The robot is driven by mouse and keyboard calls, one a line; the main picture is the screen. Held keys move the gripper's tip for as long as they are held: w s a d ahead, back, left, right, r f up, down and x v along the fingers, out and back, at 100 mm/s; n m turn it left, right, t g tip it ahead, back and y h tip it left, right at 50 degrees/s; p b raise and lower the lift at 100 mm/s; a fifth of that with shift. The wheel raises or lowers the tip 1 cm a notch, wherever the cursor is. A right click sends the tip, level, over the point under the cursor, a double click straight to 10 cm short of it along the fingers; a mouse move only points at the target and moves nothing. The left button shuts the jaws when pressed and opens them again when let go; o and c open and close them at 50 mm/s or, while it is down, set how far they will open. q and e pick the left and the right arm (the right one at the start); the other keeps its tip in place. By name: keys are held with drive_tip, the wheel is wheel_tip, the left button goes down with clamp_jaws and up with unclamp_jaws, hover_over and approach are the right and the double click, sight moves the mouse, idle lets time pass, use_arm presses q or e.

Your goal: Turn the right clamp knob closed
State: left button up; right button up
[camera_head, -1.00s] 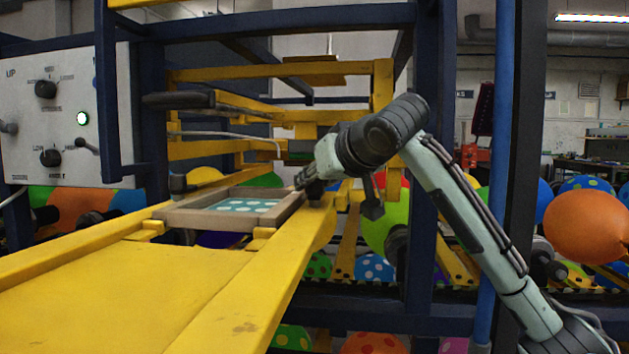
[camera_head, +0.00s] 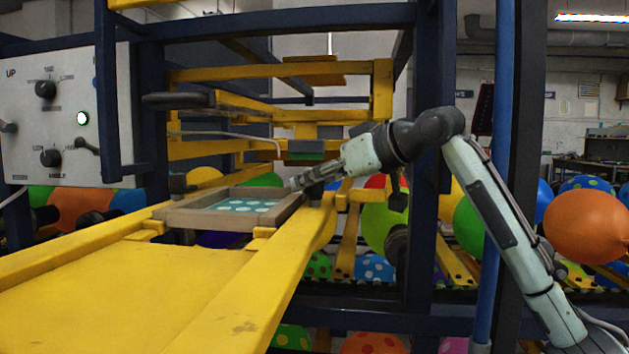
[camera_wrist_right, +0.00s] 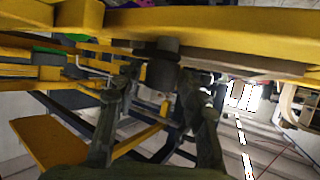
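The right clamp knob (camera_wrist_right: 161,68) is a dark cylinder on the yellow beam in the right wrist view. It shows between and just beyond the two finger ends of my right gripper (camera_wrist_right: 164,100), which is open with a gap on each side. I see no finger touching the knob. In the head view my right gripper (camera_head: 303,181) is at the right side of the wooden screen frame (camera_head: 180,217), over the yellow arm; the knob is hard to tell apart there. The left clamp knob (camera_head: 178,183) stands at the frame's left. My left gripper is out of view.
A yellow platform (camera_head: 125,285) lies in front of the frame. A dark blue post (camera_head: 424,215) rises beside my right arm. A grey control panel (camera_head: 65,115) with a lit green button stands at the left. Several balloons, such as an orange one (camera_head: 590,226), are behind.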

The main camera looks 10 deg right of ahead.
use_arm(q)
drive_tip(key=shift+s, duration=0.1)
use_arm(e)
drive_tip(key=shift+o, duration=0.4)
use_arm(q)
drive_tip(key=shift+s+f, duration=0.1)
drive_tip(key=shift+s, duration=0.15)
use_arm(e)
drive_tip(key=v, duration=1.2)
